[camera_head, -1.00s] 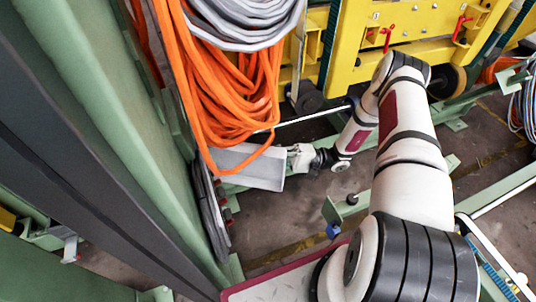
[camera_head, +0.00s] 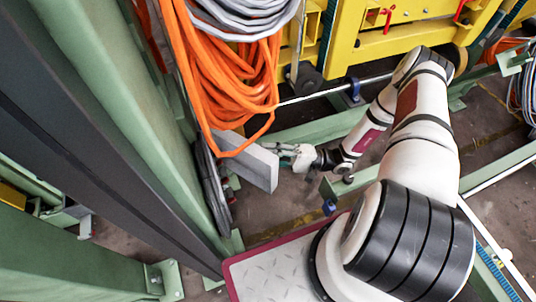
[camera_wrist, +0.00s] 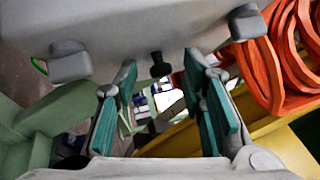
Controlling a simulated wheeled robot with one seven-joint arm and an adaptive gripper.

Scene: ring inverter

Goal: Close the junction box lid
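The grey junction box (camera_head: 250,163) is at left centre in the head view, below and partly behind the orange cable coil. A broad grey face and a paler upper face show; I cannot tell where the lid ends or whether it is fully shut. My gripper (camera_head: 284,150) is at its right edge, very close to it; contact cannot be made out. In the wrist view a grey panel (camera_wrist: 140,25) spans the top, with grey corner blocks and a small dark knob (camera_wrist: 158,66). My gripper's teal-padded fingers (camera_wrist: 163,100) are apart with nothing held between them.
Orange cables (camera_head: 225,85) hang over the box and show at the right of the wrist view (camera_wrist: 285,65). A green column (camera_head: 130,110) stands left. Yellow machinery (camera_head: 400,25) is behind. Green floor beams (camera_head: 350,125) cross behind and beside my arm.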

